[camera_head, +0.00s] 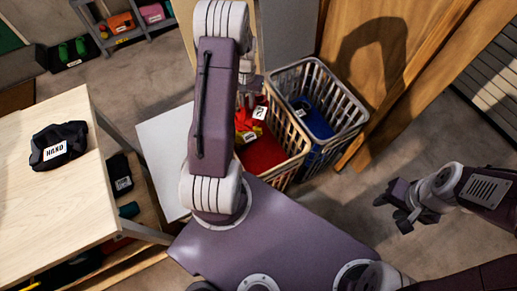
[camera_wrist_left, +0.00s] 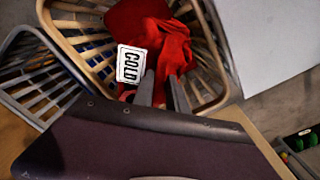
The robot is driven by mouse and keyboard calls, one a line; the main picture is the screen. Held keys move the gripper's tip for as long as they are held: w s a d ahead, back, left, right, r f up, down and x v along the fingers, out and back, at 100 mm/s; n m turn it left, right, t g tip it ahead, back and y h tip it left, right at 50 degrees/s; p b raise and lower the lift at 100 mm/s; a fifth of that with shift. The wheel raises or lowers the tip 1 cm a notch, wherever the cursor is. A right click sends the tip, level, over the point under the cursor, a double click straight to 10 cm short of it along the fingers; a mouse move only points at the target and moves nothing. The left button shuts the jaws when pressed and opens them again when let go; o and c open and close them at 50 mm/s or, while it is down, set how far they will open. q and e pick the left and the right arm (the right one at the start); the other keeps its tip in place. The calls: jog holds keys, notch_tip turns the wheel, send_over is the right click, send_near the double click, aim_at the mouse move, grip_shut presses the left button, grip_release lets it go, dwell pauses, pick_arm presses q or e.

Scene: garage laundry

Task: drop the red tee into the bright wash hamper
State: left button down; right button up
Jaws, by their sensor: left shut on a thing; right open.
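The red tee (camera_wrist_left: 172,52) hangs bunched in my left gripper (camera_wrist_left: 160,95), which is shut on it; a white tag reading COLD shows beside the fingers. In the head view my left gripper (camera_head: 249,88) is over the tan-rimmed hamper (camera_head: 290,130) with red inside, partly hidden by my arm. In the wrist view the tee is within the outline of that hamper's rim (camera_wrist_left: 66,42). I cannot tell whether it touches the contents. My right gripper (camera_head: 396,206) is open and empty, away at the right.
A grey-rimmed hamper (camera_head: 345,100) with blue inside stands against the tan one. A wooden table (camera_head: 45,190) at left bears a black garment (camera_head: 58,145) tagged HAND. A shelf (camera_head: 118,38) with colored items stands behind. Open floor lies at right.

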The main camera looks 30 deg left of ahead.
pick_arm(q)
jog(key=shift+w+f, duration=0.1)
jog(key=shift+f, duration=0.2)
notch_tip(320, 180, down, 6)
jog(key=b, duration=0.6)
jog(key=shift+r, duration=0.3)
jog(key=c, duration=1.3)
grip_release()
jog(key=shift+o, duration=0.2)
notch_tip(320, 180, up, 9)
jog(key=shift+r+p, duration=0.1)
jog(key=shift+p, duration=1.1)
